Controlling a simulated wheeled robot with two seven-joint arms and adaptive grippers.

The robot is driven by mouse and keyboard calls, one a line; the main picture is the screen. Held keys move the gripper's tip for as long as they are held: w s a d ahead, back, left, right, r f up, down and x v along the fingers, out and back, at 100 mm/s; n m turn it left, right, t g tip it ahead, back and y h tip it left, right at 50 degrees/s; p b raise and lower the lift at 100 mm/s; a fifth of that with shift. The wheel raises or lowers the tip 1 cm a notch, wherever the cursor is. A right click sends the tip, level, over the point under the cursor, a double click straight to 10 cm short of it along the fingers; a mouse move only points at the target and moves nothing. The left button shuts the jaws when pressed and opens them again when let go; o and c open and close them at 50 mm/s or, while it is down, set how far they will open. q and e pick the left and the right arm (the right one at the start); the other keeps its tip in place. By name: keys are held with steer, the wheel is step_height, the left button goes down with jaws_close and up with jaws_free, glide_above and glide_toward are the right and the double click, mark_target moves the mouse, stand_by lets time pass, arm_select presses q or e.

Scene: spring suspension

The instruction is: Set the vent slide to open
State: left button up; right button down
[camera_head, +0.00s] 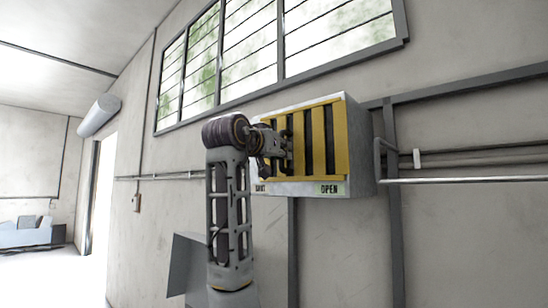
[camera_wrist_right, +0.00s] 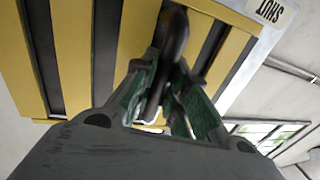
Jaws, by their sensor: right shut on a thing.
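The vent is a pale metal box (camera_head: 361,150) on the wall, with a yellow barred slide (camera_head: 341,135) across its front and dark gaps between the bars. An OPEN label (camera_head: 330,189) sits at its lower right and a SHUT label (camera_head: 260,188) at its lower left, which also shows in the right wrist view (camera_wrist_right: 270,12). My right gripper (camera_head: 284,148) is at the left half of the slide. In the right wrist view its green-padded fingers (camera_wrist_right: 165,95) are closed around a dark handle (camera_wrist_right: 174,35). My left gripper is out of view.
A barred window (camera_head: 270,50) runs above the vent. A horizontal rail (camera_head: 470,180) and dark wall posts (camera_head: 393,240) are to the right and below. A doorway (camera_head: 100,200) opens at the far left. The wall right of my arm is mostly clear.

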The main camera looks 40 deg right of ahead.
steer(key=shift+s, duration=0.1)
steer(key=c, duration=1.6)
jaws_free()
steer(key=shift+o, duration=0.9)
steer(key=shift+s, duration=0.25)
steer(key=shift+w+a, duration=0.1)
steer(key=shift+w, duration=0.05)
steer(key=v, duration=1.2)
